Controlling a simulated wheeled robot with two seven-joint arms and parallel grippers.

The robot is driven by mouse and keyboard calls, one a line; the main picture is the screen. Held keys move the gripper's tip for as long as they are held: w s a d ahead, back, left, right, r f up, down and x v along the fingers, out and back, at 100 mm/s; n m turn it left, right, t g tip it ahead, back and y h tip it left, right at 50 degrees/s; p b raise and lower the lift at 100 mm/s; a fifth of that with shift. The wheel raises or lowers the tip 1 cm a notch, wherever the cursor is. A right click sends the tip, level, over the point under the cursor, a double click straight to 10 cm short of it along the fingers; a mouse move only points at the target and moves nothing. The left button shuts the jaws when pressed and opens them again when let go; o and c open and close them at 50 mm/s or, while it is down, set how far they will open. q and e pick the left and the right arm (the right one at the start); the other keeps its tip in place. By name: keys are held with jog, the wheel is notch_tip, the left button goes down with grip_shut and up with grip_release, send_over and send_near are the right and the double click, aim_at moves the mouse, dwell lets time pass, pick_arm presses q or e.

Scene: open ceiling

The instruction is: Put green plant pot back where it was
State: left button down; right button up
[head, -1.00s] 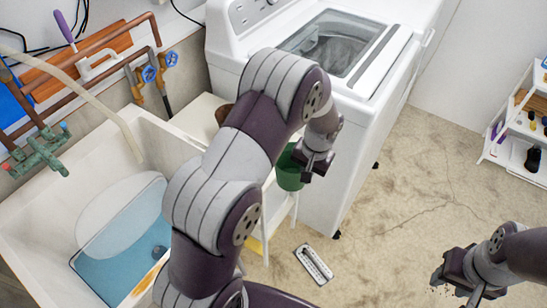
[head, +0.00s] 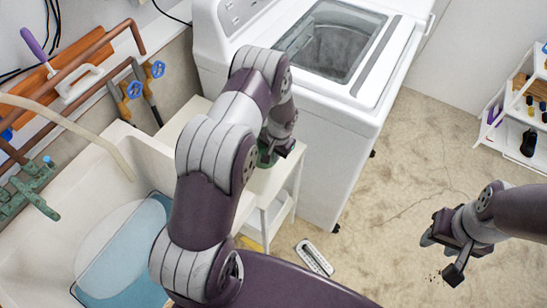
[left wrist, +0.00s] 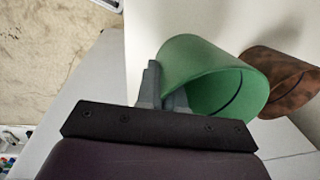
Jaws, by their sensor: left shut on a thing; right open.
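The green plant pot (left wrist: 200,70) is held at its rim by my left gripper (left wrist: 163,95), which is shut on it in the left wrist view. In the head view only a little of the pot (head: 266,158) shows below my left gripper (head: 279,148), over the small white shelf unit (head: 285,180) between sink and washer. I cannot tell whether the pot touches the shelf top. A brown pot (left wrist: 284,75) stands right beside the green one in the left wrist view; my arm hides it in the head view. My right gripper (head: 446,258) is open and empty above the floor.
The white washing machine (head: 350,120) stands right of the shelf unit, its lid area facing up. The sink (head: 90,200) with a blue board (head: 130,255) is at left. Floor at right is mostly clear.

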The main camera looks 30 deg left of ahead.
pick_arm(q)
jog(key=f, duration=0.2)
jog(key=f+p, duration=0.1)
jog(key=shift+s+d+f, duration=0.2)
jog(key=shift+s, duration=0.05)
jog(key=shift+w+a+f, duration=0.15)
jog(key=shift+f, duration=0.1)
jog(key=c, duration=1.3)
grip_release()
jog(key=s+d+r+b, duration=0.1)
jog(key=d+r, duration=0.1)
jog(key=r, duration=0.6)
jog(key=s+d+r, duration=0.1)
jog(key=s+r, duration=0.1)
jog(key=r, duration=0.7)
jog(key=shift+n+t+h, duration=0.6)
jog(key=shift+n+h, duration=0.1)
jog(key=s+d+r, duration=0.1)
jog(key=s+r, duration=0.2)
jog(key=s, duration=0.2)
jog(key=s+d+r, duration=0.2)
jog(key=s+r, duration=0.1)
jog(key=s, duration=0.2)
jog(key=s+d+r, duration=0.2)
jog(key=s+r, duration=0.2)
jog(key=s, duration=0.1)
jog(key=shift+s, duration=0.25)
